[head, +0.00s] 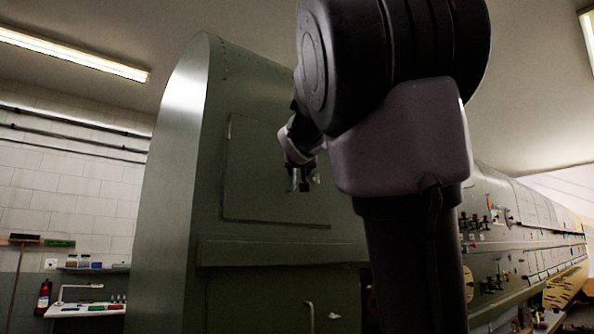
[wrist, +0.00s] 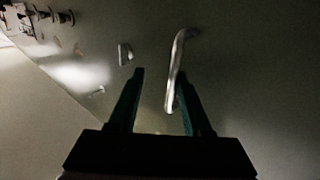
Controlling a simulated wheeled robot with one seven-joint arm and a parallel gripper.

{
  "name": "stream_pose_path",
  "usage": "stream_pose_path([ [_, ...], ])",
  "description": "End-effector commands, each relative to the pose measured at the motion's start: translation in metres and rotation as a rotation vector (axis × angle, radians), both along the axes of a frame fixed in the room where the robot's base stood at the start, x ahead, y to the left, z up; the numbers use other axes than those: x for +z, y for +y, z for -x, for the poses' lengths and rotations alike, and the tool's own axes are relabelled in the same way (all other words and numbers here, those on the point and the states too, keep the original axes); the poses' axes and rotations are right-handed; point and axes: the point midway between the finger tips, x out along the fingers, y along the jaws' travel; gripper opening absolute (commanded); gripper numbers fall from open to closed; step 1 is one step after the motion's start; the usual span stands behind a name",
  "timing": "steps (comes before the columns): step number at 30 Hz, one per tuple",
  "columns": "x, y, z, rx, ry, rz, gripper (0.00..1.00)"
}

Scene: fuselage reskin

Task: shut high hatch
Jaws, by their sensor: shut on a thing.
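The high hatch (head: 255,165) is a dark green rectangular panel on the end of the green fuselage, and in the head view it lies nearly flush with the skin around it. In the wrist view a pale bent bar handle (wrist: 178,60) stands on the dark panel. My gripper (wrist: 162,80) is on this handle, which lies between the fingers, close against the right one. In the head view my gripper (head: 303,182) is small, in front of the hatch's right part. My arm hides the hatch's upper right edge.
A second pale handle (head: 308,315) sits on the fuselage below a ledge (head: 280,252). A small metal fitting (wrist: 125,53) is left of the fingers in the wrist view. A white table (head: 85,310) and a red extinguisher (head: 43,297) stand at left. Several fittings (head: 475,222) line the side at right.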

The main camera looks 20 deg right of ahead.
Motion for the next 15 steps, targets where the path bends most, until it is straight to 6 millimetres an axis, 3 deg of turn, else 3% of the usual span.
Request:
stream_pose_path([
  [15,0.0024,0.0029,0.0007,0.004,-0.005,0.004,0.42],
])
